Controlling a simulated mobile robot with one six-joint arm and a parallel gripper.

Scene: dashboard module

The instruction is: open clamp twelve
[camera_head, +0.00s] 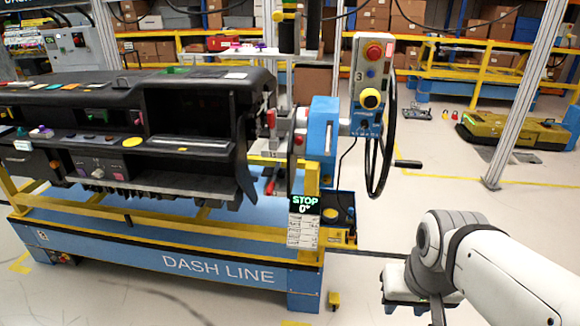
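A black dashboard module (190,105) lies on a blue and yellow stand at the left and middle. A clamp-like part with a red handle (271,119) stands at the module's right end, beside a blue upright block (322,135). No number twelve is readable on any clamp. My gripper (413,305) is at the bottom right, below my white arm, partly cut off by the picture's lower edge. It is on the floor side of the stand, well apart from the module. Its fingertips are not clear.
A grey control box (371,75) marked 3, with red and yellow knobs, stands right of the module. A STOP 0° display (305,204) hangs on the stand's corner. Open floor (430,195) lies right of the stand.

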